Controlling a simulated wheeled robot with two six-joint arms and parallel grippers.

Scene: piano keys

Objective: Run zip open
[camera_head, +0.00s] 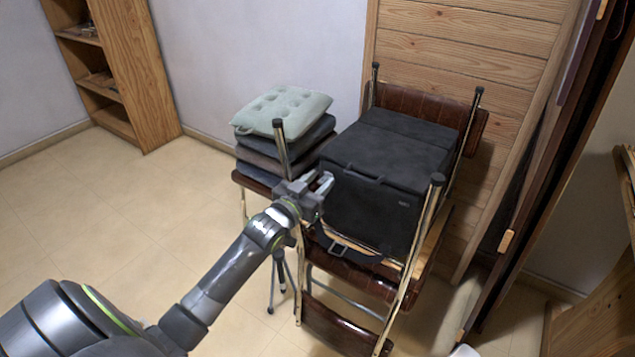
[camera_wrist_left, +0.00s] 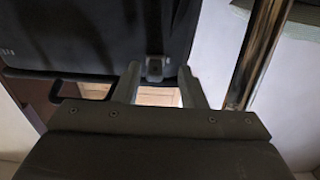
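A black fabric bag (camera_head: 375,205) with a soft boxy shape rests on the seat of an upturned, stacked chair. My left gripper (camera_head: 322,183) is at the bag's upper left front corner, in front of the left chair leg. In the left wrist view the dark bag (camera_wrist_left: 80,35) fills the upper left. A small grey tab (camera_wrist_left: 154,68), which looks like the zip pull, shows between my left gripper's fingertips (camera_wrist_left: 160,80). The fingers are spread, with a gap between them. Whether they touch the tab is unclear.
Metal chair legs (camera_head: 413,262) rise around the bag, one close beside my left gripper. Stacked cushions (camera_head: 284,108) lie to the left of it. A wooden bookcase (camera_head: 140,75) stands at the far left. The tiled floor (camera_head: 150,215) at left is clear.

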